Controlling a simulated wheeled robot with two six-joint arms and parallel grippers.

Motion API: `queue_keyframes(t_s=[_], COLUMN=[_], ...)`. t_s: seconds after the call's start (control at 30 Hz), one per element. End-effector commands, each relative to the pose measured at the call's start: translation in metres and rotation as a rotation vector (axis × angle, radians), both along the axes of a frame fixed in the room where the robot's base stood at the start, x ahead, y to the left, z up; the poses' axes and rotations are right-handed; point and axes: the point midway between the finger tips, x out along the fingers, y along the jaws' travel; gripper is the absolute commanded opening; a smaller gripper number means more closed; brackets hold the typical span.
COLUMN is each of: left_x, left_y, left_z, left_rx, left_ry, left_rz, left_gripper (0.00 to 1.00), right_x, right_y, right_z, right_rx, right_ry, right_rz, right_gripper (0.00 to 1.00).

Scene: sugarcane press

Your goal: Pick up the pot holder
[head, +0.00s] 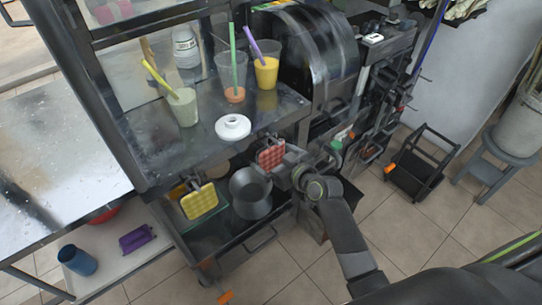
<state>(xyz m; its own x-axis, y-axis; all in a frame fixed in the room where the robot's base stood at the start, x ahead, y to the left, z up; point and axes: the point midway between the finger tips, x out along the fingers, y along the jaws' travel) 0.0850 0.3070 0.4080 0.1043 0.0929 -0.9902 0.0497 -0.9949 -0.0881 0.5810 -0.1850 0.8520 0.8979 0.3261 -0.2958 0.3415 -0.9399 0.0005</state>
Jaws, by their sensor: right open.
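A red quilted pot holder (271,154) hangs upright at the front edge of the cart's grey counter, just below the white round piece. A yellow quilted pot holder (199,202) hangs further left at the front of the cart. My right gripper (284,163) is open and close at the right side of the red pot holder, partly overlapping it in the picture. I cannot tell whether its fingers touch the pot holder or are around it. My left gripper is not in view.
A metal pot (251,193) stands on the lower shelf between the pot holders. Several drink cups stand on the counter (205,150), including one of yellow juice (266,72). A black press drum (315,55) stands at the back. A black rack (422,165) is on the tiled floor at right.

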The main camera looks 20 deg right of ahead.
Motion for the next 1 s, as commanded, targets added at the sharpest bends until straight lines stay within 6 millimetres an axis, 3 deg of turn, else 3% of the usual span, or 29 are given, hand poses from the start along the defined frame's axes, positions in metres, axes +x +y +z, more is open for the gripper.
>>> queue_keyframes(t_s=[0.27,0.6,0.87,1.0], left_x=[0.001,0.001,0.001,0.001], left_y=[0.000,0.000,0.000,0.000], left_z=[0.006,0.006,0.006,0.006], left_rx=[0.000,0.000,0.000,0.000], left_ry=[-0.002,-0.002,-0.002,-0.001], left_rz=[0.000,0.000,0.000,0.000], left_gripper=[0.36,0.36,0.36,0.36], right_x=[0.027,0.031,0.031,0.031], right_y=[0.012,0.013,0.013,0.013], right_z=[-0.007,-0.009,-0.009,-0.009], right_rx=[0.001,0.001,0.001,0.001], right_ry=[-0.001,-0.001,-0.001,-0.001], right_rz=[-0.001,-0.001,-0.001,-0.002], right_gripper=[1.00,1.00,0.66,0.64])
